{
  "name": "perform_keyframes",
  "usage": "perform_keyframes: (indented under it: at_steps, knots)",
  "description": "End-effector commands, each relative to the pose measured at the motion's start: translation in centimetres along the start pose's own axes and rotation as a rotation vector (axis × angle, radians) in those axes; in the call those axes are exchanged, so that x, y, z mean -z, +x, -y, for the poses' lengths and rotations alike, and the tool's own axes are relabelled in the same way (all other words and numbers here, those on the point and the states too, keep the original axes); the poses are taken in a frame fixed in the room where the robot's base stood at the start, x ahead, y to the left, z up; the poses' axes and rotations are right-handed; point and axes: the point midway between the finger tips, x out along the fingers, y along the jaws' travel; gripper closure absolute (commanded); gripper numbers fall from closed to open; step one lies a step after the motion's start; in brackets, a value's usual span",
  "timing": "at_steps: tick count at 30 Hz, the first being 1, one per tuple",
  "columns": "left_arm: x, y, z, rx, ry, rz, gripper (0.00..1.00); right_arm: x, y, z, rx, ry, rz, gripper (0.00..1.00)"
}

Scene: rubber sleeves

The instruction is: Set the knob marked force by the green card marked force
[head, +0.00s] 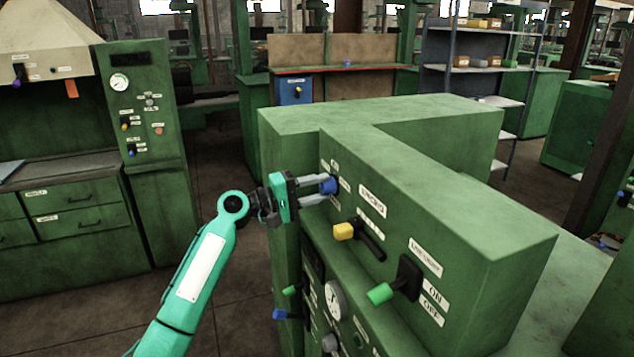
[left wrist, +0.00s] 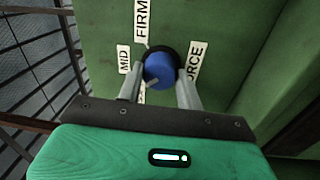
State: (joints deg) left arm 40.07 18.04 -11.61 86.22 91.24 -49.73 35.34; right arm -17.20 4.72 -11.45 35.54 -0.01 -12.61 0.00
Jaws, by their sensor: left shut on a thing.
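The force knob is a round blue knob (head: 328,186) on the upper face of the green machine. In the left wrist view the blue knob (left wrist: 159,69) has a black collar and a pale pointer mark toward its lower left. Labels around it read MID, FIRM and ORCE, the last partly hidden by a finger. Another label below is mostly covered. My left gripper (head: 318,188) is shut on the blue knob, one finger on each side, as the wrist view also shows (left wrist: 160,88). I cannot make out a green card marked force. My right gripper is not in view.
On the same machine are a yellow-ended lever (head: 345,231), a green-ended switch handle (head: 381,293) by ON and OFF labels, and a round gauge (head: 335,300). A green control cabinet (head: 146,110) stands at left. Open floor lies between it and the machine.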

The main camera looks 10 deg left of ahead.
Motion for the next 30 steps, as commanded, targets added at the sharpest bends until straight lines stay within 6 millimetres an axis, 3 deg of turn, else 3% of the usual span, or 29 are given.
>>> perform_keyframes:
  at_steps: [10, 27, 28, 30]
  knots:
    - [0.1, 0.0, -0.3, -0.003, -0.143, -0.016, 0.86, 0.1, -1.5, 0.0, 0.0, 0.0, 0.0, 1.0]
    - [0.1, -0.1, -0.2, -0.004, -0.17, -0.018, 0.86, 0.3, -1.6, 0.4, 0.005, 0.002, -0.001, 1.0]
    - [0.1, -0.1, -0.2, -0.004, -0.17, -0.017, 0.58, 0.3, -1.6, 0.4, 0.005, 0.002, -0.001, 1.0]
    - [0.1, 0.0, -0.2, -0.003, -0.17, -0.017, 0.44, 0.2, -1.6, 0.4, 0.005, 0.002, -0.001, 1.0]
